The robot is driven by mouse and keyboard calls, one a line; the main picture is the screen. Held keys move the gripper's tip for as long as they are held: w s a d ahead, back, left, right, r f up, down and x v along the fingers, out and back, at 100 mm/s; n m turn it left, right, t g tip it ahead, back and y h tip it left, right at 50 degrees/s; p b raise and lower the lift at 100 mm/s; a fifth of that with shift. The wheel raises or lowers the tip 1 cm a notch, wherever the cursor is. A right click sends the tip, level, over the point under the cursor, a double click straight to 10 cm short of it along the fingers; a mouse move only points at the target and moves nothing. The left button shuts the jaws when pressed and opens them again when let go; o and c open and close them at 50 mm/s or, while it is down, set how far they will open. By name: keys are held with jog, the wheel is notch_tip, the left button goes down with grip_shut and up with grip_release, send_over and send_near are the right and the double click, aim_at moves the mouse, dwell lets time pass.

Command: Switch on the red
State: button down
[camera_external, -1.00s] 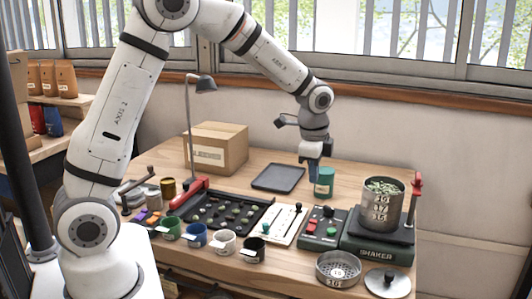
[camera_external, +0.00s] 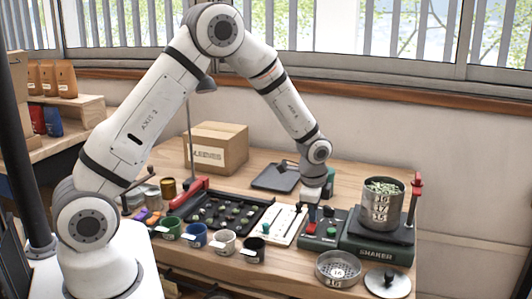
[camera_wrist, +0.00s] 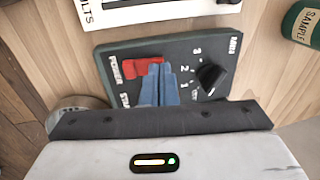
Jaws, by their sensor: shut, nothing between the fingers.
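The red power switch (camera_wrist: 141,67) is a rocker on a dark green control box (camera_wrist: 104,58), beside the label POWER. In the external view the red switch (camera_external: 311,228) shows at the box's left side, just below my fingertips. My gripper (camera_wrist: 158,72) has blue fingers, shut together with nothing between them. In the wrist view the tips overlap the switch's edge; I cannot tell whether they touch it. The fingers hide the start button in the wrist view. In the external view my gripper (camera_external: 311,215) points down over the box.
A black dial (camera_wrist: 210,77) sits right of my fingers on the box. A white slider panel (camera_external: 286,226) lies left of the box. The shaker (camera_external: 376,250) with a bean-filled sieve (camera_external: 381,208) stands right. A green sample tin (camera_wrist: 303,22) is nearby.

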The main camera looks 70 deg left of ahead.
jog(key=shift+a+p, duration=0.1)
jog(key=shift+p, duration=0.65)
jog(key=shift+w+f+g+h, duration=0.15)
jog(key=shift+f+g+h, duration=0.15)
jog(key=shift+r, duration=0.1)
jog(key=shift+s+d+r, duration=0.15)
jog(key=shift+s+d, duration=0.4)
jog(key=shift+s, duration=0.05)
notch_tip(320, 180, up, 14)
jog(key=w+a, duration=0.1)
jog(key=shift+w+a+p, duration=0.35)
jog(key=shift+p, duration=0.1)
